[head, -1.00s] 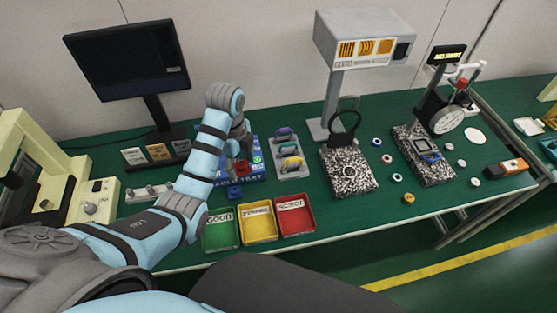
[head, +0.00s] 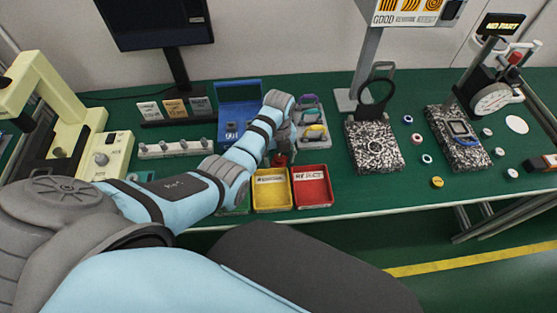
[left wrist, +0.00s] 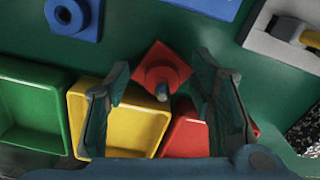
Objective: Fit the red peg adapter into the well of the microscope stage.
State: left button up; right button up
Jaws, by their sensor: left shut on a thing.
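The red peg adapter (head: 279,160) is in my left gripper (head: 283,152), above the back edges of the yellow and red trays. In the left wrist view the red peg adapter (left wrist: 163,67) shows as a square plate with a round boss and a grey peg tip, between the two fingers (left wrist: 162,100). A speckled stage (head: 375,153) stands to the right under a dark ring on a post. A second speckled block (head: 470,152) with a blue square frame stands further right. I cannot tell which one has the well. My right gripper is not in view.
The yellow tray (head: 271,204) and red tray (head: 312,203) lie near the front edge. A blue box (head: 238,92) stands behind my forearm, beside a grey tray (head: 316,142) of coloured parts. Small rings (head: 427,159) lie between the speckled blocks.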

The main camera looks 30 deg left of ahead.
pick_arm(q)
jog(key=shift+w+f, duration=0.1)
jog(key=shift+f, duration=0.5)
jog(key=shift+r, duration=0.15)
jog(key=o, duration=1.2)
